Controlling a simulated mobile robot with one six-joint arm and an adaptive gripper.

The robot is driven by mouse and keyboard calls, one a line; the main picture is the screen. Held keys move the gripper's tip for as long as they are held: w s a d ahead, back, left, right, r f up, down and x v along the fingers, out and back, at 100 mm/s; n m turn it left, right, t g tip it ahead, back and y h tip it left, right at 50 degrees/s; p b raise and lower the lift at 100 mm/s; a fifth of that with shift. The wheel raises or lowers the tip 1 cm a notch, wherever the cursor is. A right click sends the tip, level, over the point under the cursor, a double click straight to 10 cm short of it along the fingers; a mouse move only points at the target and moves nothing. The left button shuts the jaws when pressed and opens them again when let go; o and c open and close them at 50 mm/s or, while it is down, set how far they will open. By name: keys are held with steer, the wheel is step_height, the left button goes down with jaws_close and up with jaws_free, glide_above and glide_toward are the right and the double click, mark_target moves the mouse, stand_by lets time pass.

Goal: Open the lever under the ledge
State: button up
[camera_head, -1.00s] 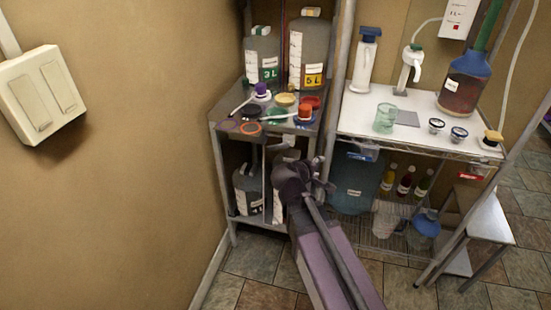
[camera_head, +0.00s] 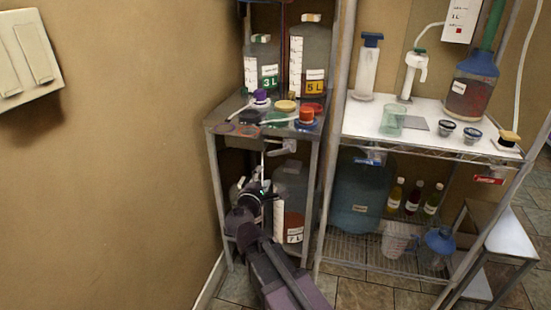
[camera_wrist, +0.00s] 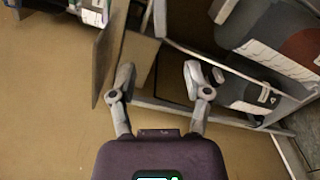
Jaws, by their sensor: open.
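A pale lever-like fitting (camera_head: 284,148) shows in the head view just under the front edge of the ledge (camera_head: 222,118), the top shelf of the left rack. Its exact shape and how far it is turned are too small to tell. My gripper (camera_head: 262,188) is below and left of it, at the lower compartment's front, beside a 7 L bucket (camera_head: 292,205). In the wrist view my gripper (camera_wrist: 160,78) has its two fingers spread apart with nothing between them. I cannot tell the lever for sure in the wrist view.
Marked 3 L (camera_head: 262,62) and 5 L (camera_head: 312,68) containers stand on the ledge behind several coloured caps. A metal rack post (camera_head: 333,150) rises to the right. A wire rack shelf (camera_head: 375,255) holds bottles and a jug. The wall is at left.

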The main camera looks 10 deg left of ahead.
mark_target(275, 154)
stand_by(0.3)
steer(key=w, duration=0.4)
steer(key=w+d, duration=0.1)
steer(key=w, duration=0.4)
steer(key=w+d, duration=0.1)
steer(key=w, duration=0.3)
steer(key=shift+w+d, duration=0.15)
steer(key=shift+w, duration=0.2)
jaws_close()
